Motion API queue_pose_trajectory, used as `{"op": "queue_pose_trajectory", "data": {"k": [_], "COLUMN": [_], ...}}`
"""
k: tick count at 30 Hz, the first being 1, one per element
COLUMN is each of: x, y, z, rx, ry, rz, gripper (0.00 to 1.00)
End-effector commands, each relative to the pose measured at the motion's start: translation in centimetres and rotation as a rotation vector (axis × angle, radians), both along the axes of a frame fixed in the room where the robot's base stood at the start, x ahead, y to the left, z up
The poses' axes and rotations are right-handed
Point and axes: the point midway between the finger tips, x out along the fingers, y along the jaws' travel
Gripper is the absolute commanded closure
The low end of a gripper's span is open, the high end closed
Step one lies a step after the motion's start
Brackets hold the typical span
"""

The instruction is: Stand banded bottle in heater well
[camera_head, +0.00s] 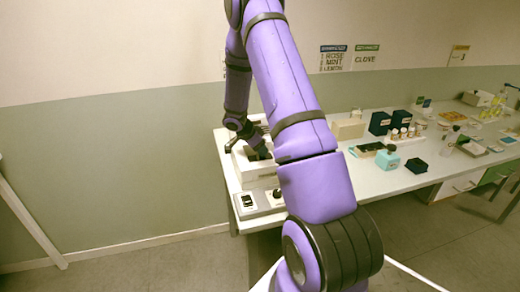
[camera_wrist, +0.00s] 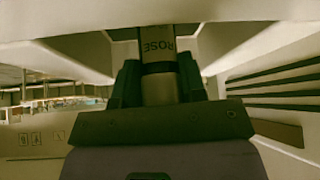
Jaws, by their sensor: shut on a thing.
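My gripper (camera_head: 258,147) is at the left end of the table, low over a white box-shaped unit (camera_head: 240,182) with dark controls on its front, which looks like the heater. In the wrist view my gripper (camera_wrist: 158,80) is shut on a pale bottle (camera_wrist: 158,48). The bottle has a label reading ROSE, upside down in this view, and a dark band around it. Its far end is hidden behind a pale edge of the unit (camera_wrist: 250,32). I cannot tell whether the bottle is inside a well. In the head view the bottle is not clearly visible.
The white table (camera_head: 375,185) runs to the right. Dark boxes (camera_head: 380,123), several small bottles (camera_head: 404,132), a teal box (camera_head: 387,161) and a dark block (camera_head: 416,165) stand on it. A wall sign (camera_head: 333,58) lists ROSE, MINT and LEMON; another (camera_head: 366,58) reads CLOVE.

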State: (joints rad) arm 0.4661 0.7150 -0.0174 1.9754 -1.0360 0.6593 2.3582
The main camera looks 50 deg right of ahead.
Motion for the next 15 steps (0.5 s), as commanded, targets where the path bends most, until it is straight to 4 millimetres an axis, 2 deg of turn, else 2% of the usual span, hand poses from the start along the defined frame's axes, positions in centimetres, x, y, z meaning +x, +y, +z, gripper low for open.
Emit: {"op": "queue_pose_trajectory", "data": {"k": [10,11,13,14,15], "x": [0.04,0.04,0.03,0.03,0.02], "y": [0.02,0.02,0.01,0.01,0.0], "z": [-0.36,-0.36,-0.34,-0.34,-0.34], "rx": [0.0,0.0,0.0,0.0,0.0], "ry": [-0.001,-0.001,-0.001,-0.001,-0.001], "rz": [0.001,0.001,0.001,0.0,0.0], "gripper": [0.87,0.57,0.41,0.36,0.36]}}
